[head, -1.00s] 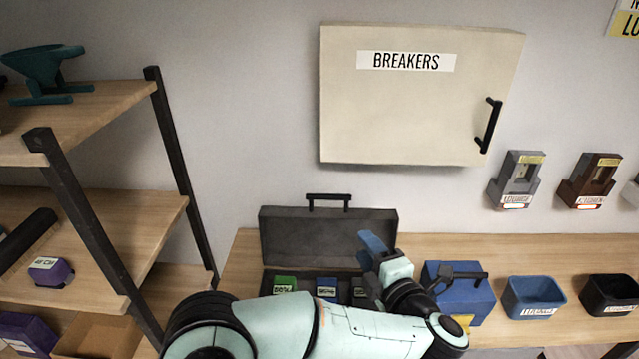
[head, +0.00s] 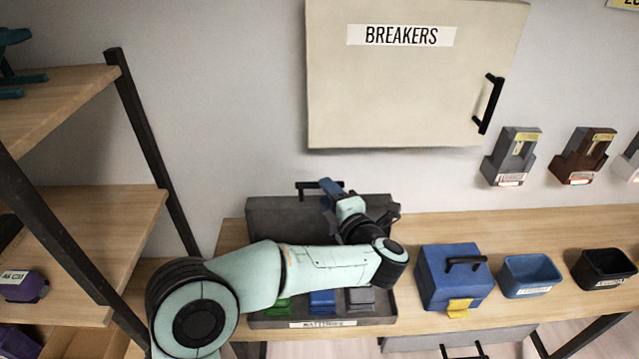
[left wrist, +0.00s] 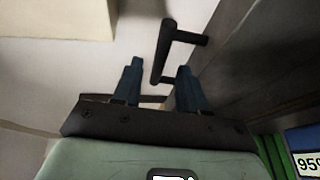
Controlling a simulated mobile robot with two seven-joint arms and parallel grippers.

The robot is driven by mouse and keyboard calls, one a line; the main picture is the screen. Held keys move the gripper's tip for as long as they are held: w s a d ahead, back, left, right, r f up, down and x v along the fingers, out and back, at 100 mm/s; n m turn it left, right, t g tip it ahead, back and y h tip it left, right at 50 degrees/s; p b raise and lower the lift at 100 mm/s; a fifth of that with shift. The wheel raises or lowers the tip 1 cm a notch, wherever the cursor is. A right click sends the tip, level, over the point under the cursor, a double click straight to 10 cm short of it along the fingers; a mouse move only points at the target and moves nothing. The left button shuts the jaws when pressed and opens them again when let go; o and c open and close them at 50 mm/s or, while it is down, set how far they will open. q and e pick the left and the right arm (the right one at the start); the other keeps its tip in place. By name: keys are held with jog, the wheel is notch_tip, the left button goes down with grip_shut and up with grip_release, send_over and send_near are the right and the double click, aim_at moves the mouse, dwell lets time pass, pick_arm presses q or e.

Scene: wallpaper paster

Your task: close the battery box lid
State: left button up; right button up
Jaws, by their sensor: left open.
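The battery box (head: 260,322) is a dark grey case on the bench with a label on its front. Its lid (head: 275,215) stands open and upright against the wall side. A black handle (head: 306,186) sits on the lid's top edge; in the left wrist view the handle (left wrist: 165,50) shows beyond and between the finger tips. My left gripper (head: 330,187) is open and empty at the lid's upper edge, close to the handle. Contact cannot be told. Its fingers also show in the left wrist view (left wrist: 160,75). My left arm hides part of the box. My right gripper is out of view.
Green, blue (head: 322,300) and grey (head: 360,298) batteries sit in the box. A blue box (head: 440,285), a blue bin (head: 528,275) and a black bin (head: 603,268) stand to the right. The breakers cabinet (head: 410,90) hangs above. A shelf (head: 90,230) stands left.

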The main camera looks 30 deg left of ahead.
pick_arm(q)
jog(key=x, duration=0.4)
jog(key=shift+w+a, duration=0.25)
jog(key=shift+a, duration=0.1)
grip_shut()
